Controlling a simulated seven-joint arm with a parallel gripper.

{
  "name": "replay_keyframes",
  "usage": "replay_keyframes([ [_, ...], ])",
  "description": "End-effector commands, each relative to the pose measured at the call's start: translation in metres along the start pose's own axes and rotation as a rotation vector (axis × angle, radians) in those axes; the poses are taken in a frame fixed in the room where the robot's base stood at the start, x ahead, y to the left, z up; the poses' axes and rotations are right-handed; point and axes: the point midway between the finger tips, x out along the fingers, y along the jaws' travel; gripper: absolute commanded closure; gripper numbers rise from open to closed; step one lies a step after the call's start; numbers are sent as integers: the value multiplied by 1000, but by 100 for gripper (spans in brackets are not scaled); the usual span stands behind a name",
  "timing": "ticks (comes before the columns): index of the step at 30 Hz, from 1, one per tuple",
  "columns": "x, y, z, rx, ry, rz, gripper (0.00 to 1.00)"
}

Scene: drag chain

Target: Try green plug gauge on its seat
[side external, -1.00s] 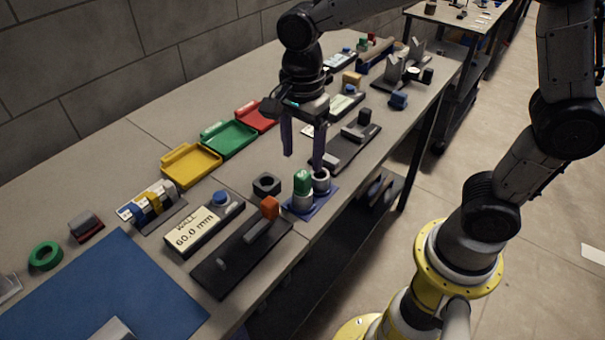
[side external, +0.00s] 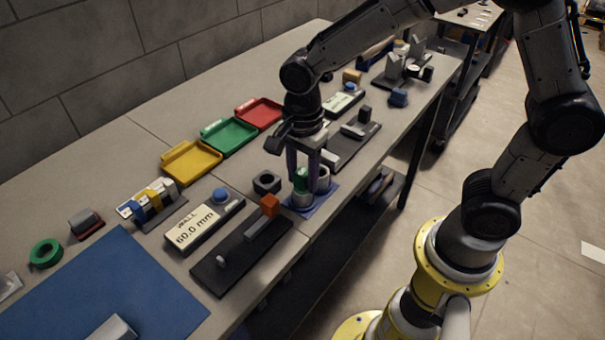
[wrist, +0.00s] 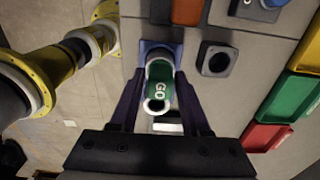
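The green plug gauge (side external: 300,182), marked GO, stands upright in one of two grey cups on a small blue base (side external: 327,198) near the table's front edge. The other grey cup (side external: 323,178) beside it looks empty. In the wrist view the green gauge (wrist: 160,93) lies between the fingers. My gripper (wrist: 160,80) is lowered over it with one finger on each side; narrow gaps seem to show, so it looks open. A dark block with a round hole (side external: 267,183), possibly the seat, sits just left of the blue base.
A dark fixture with an orange block (side external: 270,206) lies left of the blue base, beside a "WALL 60.0 mm" display (side external: 192,232). Another dark fixture (side external: 350,145) is close behind on the right. Yellow (side external: 190,165), green (side external: 228,137) and red (side external: 262,113) trays line the back.

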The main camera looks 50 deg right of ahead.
Motion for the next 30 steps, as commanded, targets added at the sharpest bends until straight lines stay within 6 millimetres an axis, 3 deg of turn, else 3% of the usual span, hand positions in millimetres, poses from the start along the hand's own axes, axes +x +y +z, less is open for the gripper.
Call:
replay_keyframes([
  [1, 0, 0, 0, 0, 0, 0, 64],
  [7, 0, 0, 0, 0, 0, 0, 100],
  [30, -19, -1, 0, 0, -1, -3, 100],
])
